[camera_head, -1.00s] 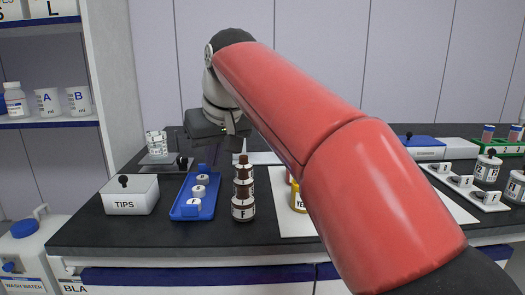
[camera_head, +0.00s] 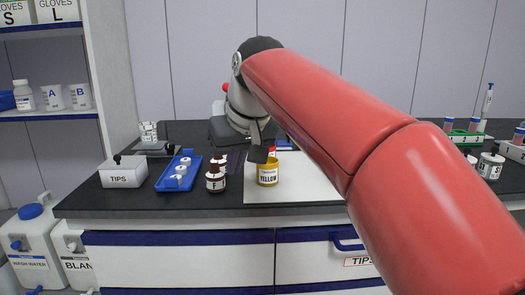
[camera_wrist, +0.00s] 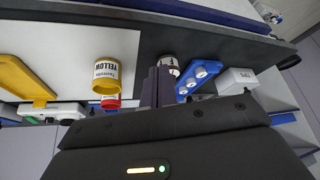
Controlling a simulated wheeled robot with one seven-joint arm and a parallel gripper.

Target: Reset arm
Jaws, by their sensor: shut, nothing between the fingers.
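My red and grey arm reaches from the lower right across the head view to the bench. My gripper (camera_wrist: 157,88) shows in the wrist view with its dark fingers together and nothing between them. In the head view the gripper's end is partly hidden near the brown bottles. A yellow jar (camera_head: 267,173) labelled YELLOW stands on a white mat (camera_head: 300,190), just right of the gripper; it also shows in the wrist view (camera_wrist: 107,76). A brown bottle (camera_head: 215,180) marked F stands left of the gripper, apart from the jar.
A blue tray (camera_head: 165,186) with white-capped items and a white TIPS box (camera_head: 123,176) stand at the left. A white shelf wall (camera_head: 108,70) rises beyond them. Several jars and a green rack (camera_head: 467,137) are at the right. White jugs (camera_head: 33,245) stand low at left.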

